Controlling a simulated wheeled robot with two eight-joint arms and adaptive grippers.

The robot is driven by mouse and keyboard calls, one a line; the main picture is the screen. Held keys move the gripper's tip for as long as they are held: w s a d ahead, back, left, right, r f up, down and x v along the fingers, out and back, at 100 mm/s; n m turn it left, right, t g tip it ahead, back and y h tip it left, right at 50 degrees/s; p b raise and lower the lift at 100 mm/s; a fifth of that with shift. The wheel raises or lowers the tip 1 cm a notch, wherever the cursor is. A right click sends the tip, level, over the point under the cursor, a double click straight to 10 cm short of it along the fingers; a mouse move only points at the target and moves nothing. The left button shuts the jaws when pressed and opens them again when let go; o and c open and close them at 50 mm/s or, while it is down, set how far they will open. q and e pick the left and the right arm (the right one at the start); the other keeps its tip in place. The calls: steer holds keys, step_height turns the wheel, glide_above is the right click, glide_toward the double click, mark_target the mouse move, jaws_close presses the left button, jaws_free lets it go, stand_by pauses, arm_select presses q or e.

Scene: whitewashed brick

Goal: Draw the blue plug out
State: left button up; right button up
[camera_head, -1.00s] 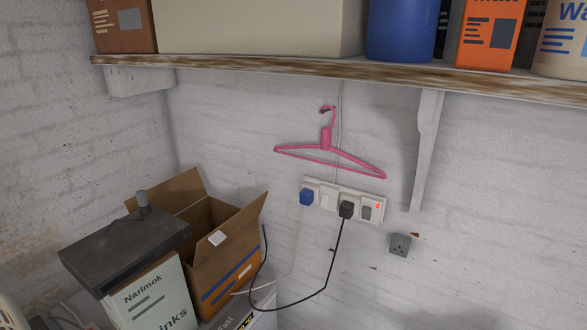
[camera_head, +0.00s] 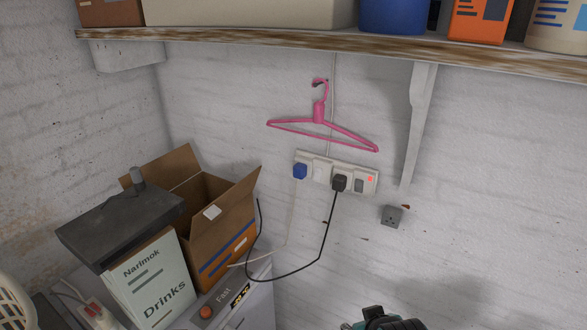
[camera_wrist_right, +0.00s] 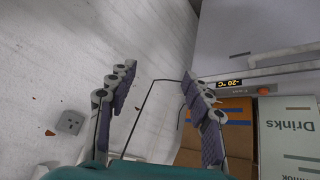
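The blue plug (camera_head: 300,171) sits in the left end of a white socket strip (camera_head: 328,172) on the wall, with a pale cable hanging from it. A black plug (camera_head: 339,183) with a black cable sits further right in the same strip. My right gripper (camera_wrist_right: 157,75) is open and empty in the right wrist view, its fingers spread with a cable visible beyond the gap. In the head view a teal and black part of my right arm shows at the bottom edge, well below the strip. The blue plug cannot be made out in the wrist view. My left gripper is not in view.
A pink hanger (camera_head: 322,126) hangs just above the strip, under a loaded shelf (camera_head: 300,43). A shelf bracket (camera_head: 418,125) stands to the right. A grey wall socket (camera_head: 392,217) is lower right. An open cardboard box (camera_head: 225,240) is lower left.

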steer(key=w+r+n+h+p, duration=0.1)
steer(key=w+r+n+p, duration=0.35)
steer(key=w+r, duration=0.25)
steer(key=n+t+h+p, duration=0.5)
steer(key=n+p, duration=0.7)
steer(key=n, duration=1.1)
glide_toward(297, 169)
steer(key=w+h, duration=0.1)
steer(key=w, duration=0.2)
steer(key=shift+g, duration=0.4)
steer(key=x, duration=0.8)
steer(key=shift+s+d+f, duration=0.25)
steer(key=shift+s+f, duration=0.05)
steer(key=shift+s, duration=0.1)
steer(key=shift+s, duration=0.1)
steer(key=c, duration=1.3)
